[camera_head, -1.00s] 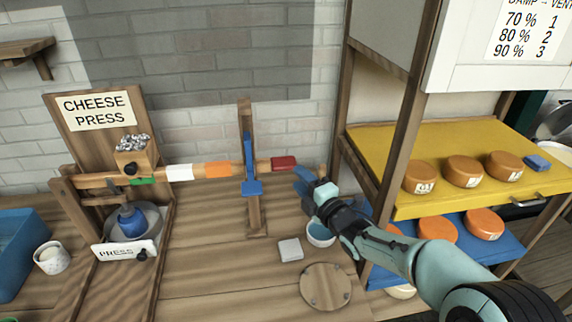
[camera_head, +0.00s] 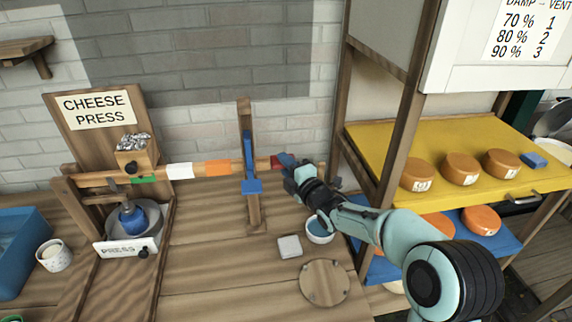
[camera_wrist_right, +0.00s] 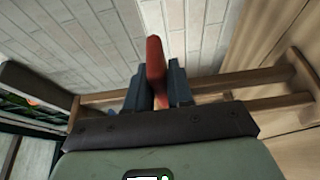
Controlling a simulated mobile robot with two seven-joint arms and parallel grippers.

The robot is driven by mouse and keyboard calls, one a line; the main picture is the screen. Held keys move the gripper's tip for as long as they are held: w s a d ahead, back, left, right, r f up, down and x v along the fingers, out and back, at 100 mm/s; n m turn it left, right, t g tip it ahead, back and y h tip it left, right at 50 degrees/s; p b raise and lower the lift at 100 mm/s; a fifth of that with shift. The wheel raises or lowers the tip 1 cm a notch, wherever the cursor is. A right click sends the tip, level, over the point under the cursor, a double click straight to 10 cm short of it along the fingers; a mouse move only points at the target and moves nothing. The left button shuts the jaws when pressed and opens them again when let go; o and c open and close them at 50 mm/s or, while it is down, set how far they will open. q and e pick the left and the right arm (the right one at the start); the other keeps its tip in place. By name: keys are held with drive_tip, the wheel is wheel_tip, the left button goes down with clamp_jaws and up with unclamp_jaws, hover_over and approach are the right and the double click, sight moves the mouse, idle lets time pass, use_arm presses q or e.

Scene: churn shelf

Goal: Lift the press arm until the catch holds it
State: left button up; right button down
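The press arm (camera_head: 218,168) is a wooden bar with green, white, orange and red bands. It runs about level from the cheese press at left, past an upright post (camera_head: 254,212), to its red end (camera_head: 276,162). A blue catch (camera_head: 249,165) sits on the post where the arm crosses it. My right gripper (camera_head: 287,162) is at the red end. In the right wrist view the red end (camera_wrist_right: 155,62) sits between the two dark fingers (camera_wrist_right: 158,88), close against both. Whether the catch bears the arm cannot be told. My left gripper is out of view.
A weight box (camera_head: 137,155) stands on the arm, above a blue pot (camera_head: 131,217). A cheese shelf (camera_head: 400,150) stands close at right.

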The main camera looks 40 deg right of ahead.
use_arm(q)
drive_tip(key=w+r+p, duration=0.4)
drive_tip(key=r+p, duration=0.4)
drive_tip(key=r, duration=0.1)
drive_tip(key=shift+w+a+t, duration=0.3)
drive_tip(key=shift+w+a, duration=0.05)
use_arm(e)
wheel_tip(320, 180, up, 18)
drive_tip(key=w+a+n+g, duration=0.1)
drive_tip(key=a+n, duration=0.1)
drive_tip(key=n, duration=0.1)
drive_tip(key=shift+w+a, duration=0.2)
drive_tip(key=shift+a, duration=0.05)
drive_tip(key=shift+f, duration=0.15)
drive_tip(key=c, duration=1.1)
unclamp_jaws()
drive_tip(key=shift+g, duration=0.3)
drive_tip(key=shift+s+a+r, duration=0.2)
drive_tip(key=shift+s+a, duration=0.05)
drive_tip(key=shift+s, duration=1.95)
drive_tip(key=shift+s+a+r, duration=0.25)
drive_tip(key=shift+s+a, duration=0.05)
drive_tip(key=shift+s, duration=1.95)
drive_tip(key=shift+s+a+r, duration=0.2)
drive_tip(key=shift+s+a, duration=0.05)
drive_tip(key=shift+s, duration=1.95)
